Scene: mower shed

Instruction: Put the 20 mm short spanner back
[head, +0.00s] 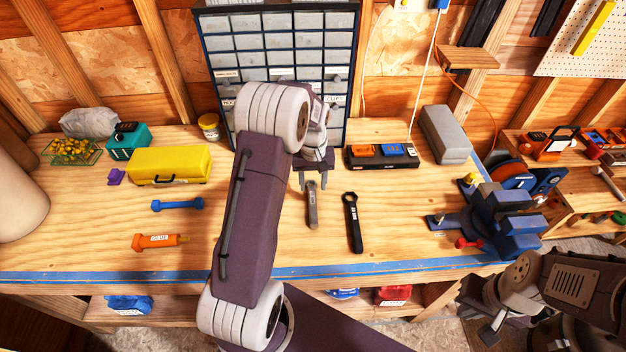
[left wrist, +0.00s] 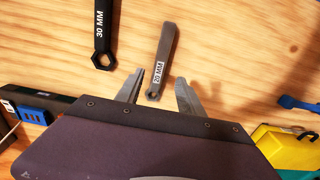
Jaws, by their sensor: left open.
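The 20 mm short spanner (head: 312,207) is a grey spanner lying flat on the workbench. In the left wrist view its "20 MM" label shows on the spanner (left wrist: 165,55), with its ring end towards my gripper. My left gripper (head: 314,183) is open at the spanner's far end. In the left wrist view the fingers of the gripper (left wrist: 160,88) stand either side of the ring end, apart from it and empty. My right gripper (head: 482,318) is at the lower right, before the bench; its jaws are unclear.
A longer black 30 mm spanner (head: 353,222) lies just right of the short one. A drawer cabinet (head: 345,112) stands behind.

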